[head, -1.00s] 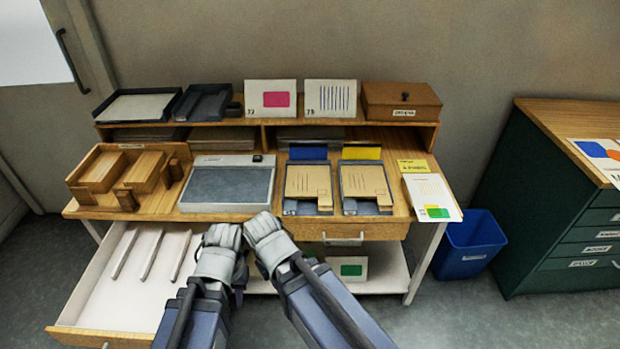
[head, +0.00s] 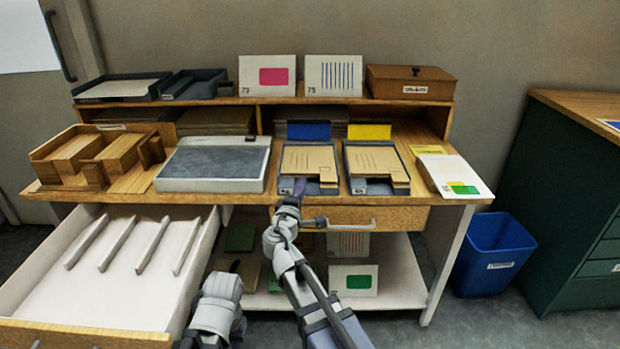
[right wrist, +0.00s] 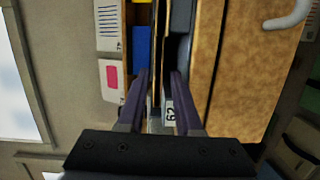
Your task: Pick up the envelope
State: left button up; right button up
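A tan envelope (head: 308,162) with printed lines lies in a grey tray with a blue tab. A similar tan envelope (head: 376,163) lies in the tray with a yellow tab. My right gripper (head: 298,188) is at the front edge of the blue-tabbed tray. In the right wrist view its two dark fingers (right wrist: 160,90) are apart, with the edge-on tray and a number label between them. I cannot tell whether they touch the envelope. My left gripper (head: 220,295) is low, by the open drawer's right side; its fingers are hidden.
The open drawer (head: 130,270) with dividers juts out at left. A grey-topped scale (head: 213,165) and wooden organizer (head: 100,160) stand left of the trays. Cards (head: 268,76) and a wooden box (head: 410,82) are on the upper shelf. A blue bin (head: 492,255) stands at right.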

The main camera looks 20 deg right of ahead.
aim_at(306, 171)
jog(key=shift+w+a+f+n+t, duration=0.1)
jog(key=shift+w+a+n+t, duration=0.05)
jog(key=shift+w+n+t, duration=0.2)
jog(key=shift+x, duration=3.95)
jog(key=shift+a, duration=0.1)
jog(key=shift+s, duration=0.1)
grip_shut()
